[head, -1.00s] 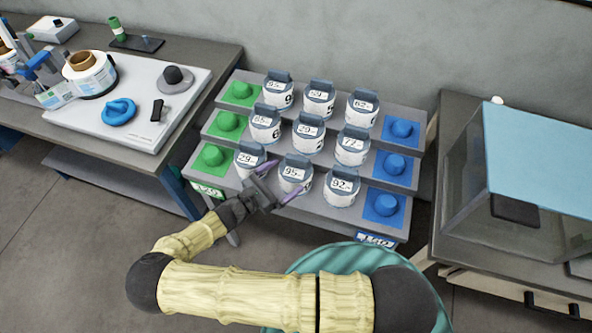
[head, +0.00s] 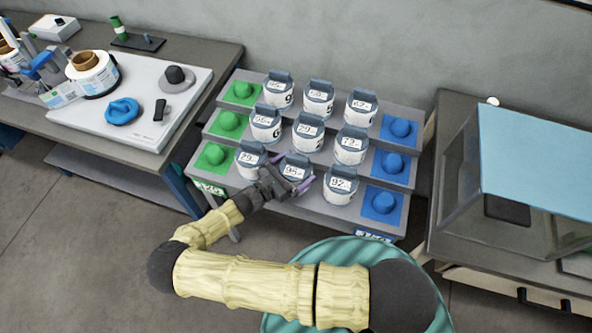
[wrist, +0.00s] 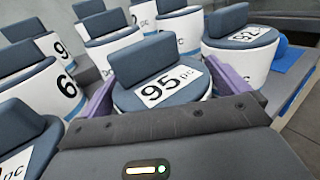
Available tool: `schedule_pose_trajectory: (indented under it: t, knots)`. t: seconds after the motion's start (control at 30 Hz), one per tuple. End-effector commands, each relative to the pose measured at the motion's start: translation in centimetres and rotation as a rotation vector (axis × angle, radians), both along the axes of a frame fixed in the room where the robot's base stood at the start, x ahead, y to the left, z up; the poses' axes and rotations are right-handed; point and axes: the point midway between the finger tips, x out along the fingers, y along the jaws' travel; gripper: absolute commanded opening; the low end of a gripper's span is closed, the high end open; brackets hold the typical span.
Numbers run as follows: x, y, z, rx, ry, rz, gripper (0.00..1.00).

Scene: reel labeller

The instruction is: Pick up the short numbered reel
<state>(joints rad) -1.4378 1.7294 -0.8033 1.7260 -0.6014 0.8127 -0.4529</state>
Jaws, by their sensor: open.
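Several white reels with dark blue-grey tops and number labels stand in three rows on a stepped grey rack (head: 222,176). My gripper (head: 289,172) is open at the front row, over the middle reel. That reel, marked 95 (head: 294,178), shows in the wrist view as the 95 pc reel (wrist: 168,90). My purple fingers (wrist: 165,92) stand at its left and right sides, not closed on it. A reel marked 92 (head: 341,186) stands to its right and a reel reading about 79 (head: 247,164) to its left. Other labels are hard to read.
Green knobbed pads (head: 213,155) line the rack's left side and blue knobbed pads (head: 383,202) its right. A worktable with a white board (head: 140,133) stands left. A table with a clear, blue-topped box (head: 530,145) stands right. Neighbouring reels crowd my fingers.

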Motion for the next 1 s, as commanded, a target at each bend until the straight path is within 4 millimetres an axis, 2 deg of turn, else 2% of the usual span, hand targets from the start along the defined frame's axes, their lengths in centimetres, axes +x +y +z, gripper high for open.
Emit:
schedule_pose_trajectory:
  t: [0.2,0.37,0.4,0.73,0.87,1.0]
  knots:
    - [0.0,0.0,0.0,0.0,0.0,0.0,1.0]
    - [0.0,0.0,0.0,0.0,0.0,0.0,0.69]
    - [0.0,0.0,0.1,-0.001,-0.001,0.0,0.66]
    - [0.0,0.1,0.7,0.0,-0.002,-0.001,0.66]
    - [-0.1,0.1,2.2,0.0,-0.002,-0.002,0.66]
    - [-0.1,0.1,4.7,0.002,-0.003,-0.001,0.66]
